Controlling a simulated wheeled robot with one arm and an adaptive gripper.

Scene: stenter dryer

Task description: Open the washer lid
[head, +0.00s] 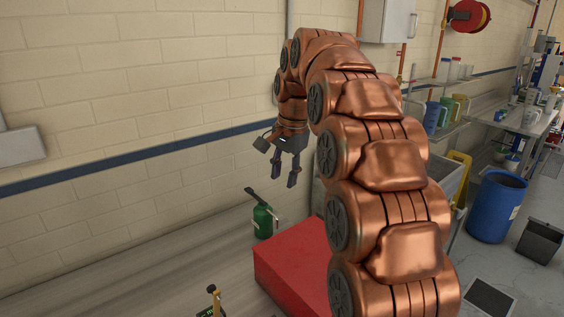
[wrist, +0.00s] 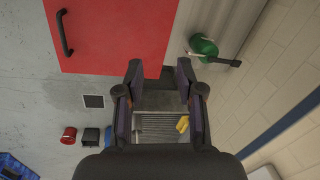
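A red lid-like panel with a black bar handle (wrist: 64,33) at its left side fills the upper part of the wrist view; the red panel (wrist: 115,35) lies flat and looks closed. In the head view a red box-shaped body (head: 290,258) stands low in the middle, partly hidden behind my arm; its handle is not visible there. I take this red piece to be the washer. My gripper (head: 283,172) hangs pointing down near the wall, above the red body and apart from it. In the wrist view my gripper (wrist: 159,75) has its fingers spread with nothing between them.
A green can with a black spout (head: 263,220) stands beside the red body near the wall. A blue barrel (head: 497,207) and black bin (head: 540,241) stand at right. A red bucket (wrist: 68,135) shows in the wrist view. The brick wall (head: 130,90) bounds the left.

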